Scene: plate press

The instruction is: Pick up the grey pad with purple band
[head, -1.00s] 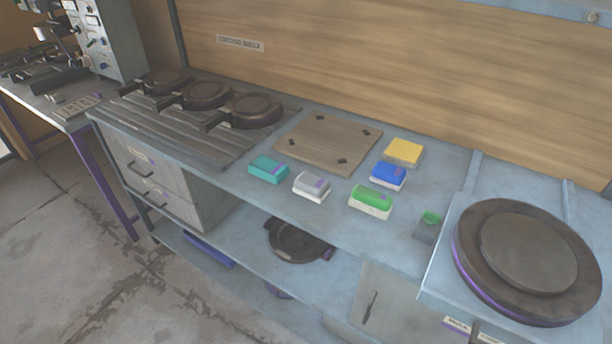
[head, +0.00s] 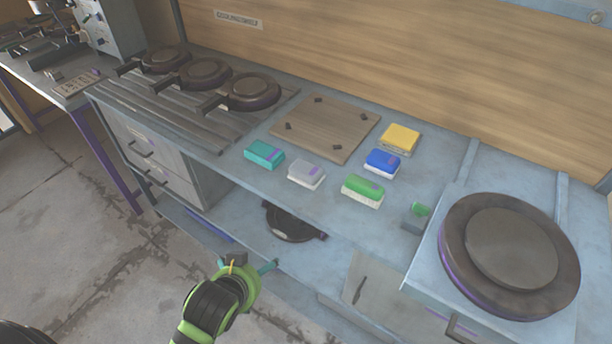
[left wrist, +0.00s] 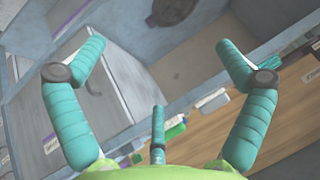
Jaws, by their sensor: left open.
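The grey pad with a purple band (head: 306,175) lies on the bench top near its front edge, between a teal pad (head: 264,154) and a green pad (head: 363,190). It has a pale underside. My left gripper (head: 248,266) is in front of the bench, below and to the left of the grey pad in the head view, apart from it. In the left wrist view the left gripper (left wrist: 160,62) has its teal fingers spread wide with nothing between them. Small blocks there are partly hidden by the fingers; I cannot tell which is the grey pad. My right gripper is not in view.
A blue pad (head: 382,163) and a yellow pad (head: 400,138) lie farther back. A wooden board (head: 325,130) and several round dark presses (head: 248,92) are behind left. A large round plate (head: 512,250) stands right. A lower shelf (head: 262,240) runs under the bench top.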

